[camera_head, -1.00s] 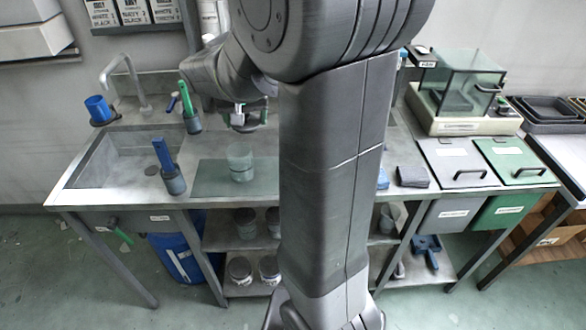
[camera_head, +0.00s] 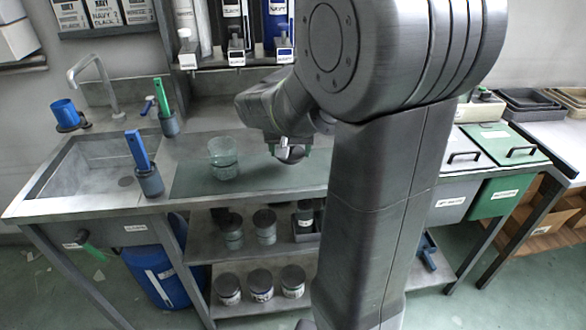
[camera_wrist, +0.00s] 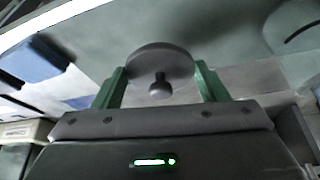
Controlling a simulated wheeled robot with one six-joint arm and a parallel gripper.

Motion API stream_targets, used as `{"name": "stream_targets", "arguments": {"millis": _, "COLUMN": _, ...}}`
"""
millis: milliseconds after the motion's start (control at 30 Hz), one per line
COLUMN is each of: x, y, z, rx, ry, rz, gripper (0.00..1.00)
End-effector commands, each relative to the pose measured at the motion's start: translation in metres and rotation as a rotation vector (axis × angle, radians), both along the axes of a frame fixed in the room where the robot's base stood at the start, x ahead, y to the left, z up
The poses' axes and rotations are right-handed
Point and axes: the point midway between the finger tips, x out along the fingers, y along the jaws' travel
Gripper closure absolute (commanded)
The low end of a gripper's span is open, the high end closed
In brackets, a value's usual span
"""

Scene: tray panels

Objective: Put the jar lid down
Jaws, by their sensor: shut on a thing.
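My gripper (camera_head: 289,151) hangs over the right part of the dark green mat (camera_head: 190,184) on the steel bench. It is shut on the jar lid. In the wrist view the lid (camera_wrist: 161,60) is a round grey disc with a small knob, between the green fingers of my gripper (camera_wrist: 160,78). In the head view the lid (camera_head: 291,157) shows as a dark shape under the fingers. I cannot tell whether it touches the mat. A clear glass jar (camera_head: 223,158) stands on the mat, left of my gripper, with an open top.
A steel sink (camera_head: 90,173) lies to the left. A grey holder with a blue-handled tool (camera_head: 143,165) stands by the mat's left edge. Dispensers stand along the back. Grey and green lidded bins (camera_head: 505,143) are at the right. My arm hides part of the bench.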

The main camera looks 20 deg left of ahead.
Motion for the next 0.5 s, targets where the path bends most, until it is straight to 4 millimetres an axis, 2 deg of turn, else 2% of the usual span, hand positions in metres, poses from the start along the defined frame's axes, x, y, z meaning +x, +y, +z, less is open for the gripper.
{"name": "stream_targets", "arguments": {"millis": 233, "x": 0.000, "y": 0.000, "z": -0.022, "rx": 0.000, "ry": 0.001, "rz": 0.000, "gripper": 0.55}}
{"name": "stream_targets", "arguments": {"millis": 400, "x": 0.000, "y": 0.000, "z": -0.046, "rx": -0.002, "ry": 0.000, "rz": 0.001, "gripper": 0.55}}
{"name": "stream_targets", "arguments": {"millis": 500, "x": 0.000, "y": 0.000, "z": -0.049, "rx": 0.000, "ry": -0.001, "rz": 0.000, "gripper": 0.55}}
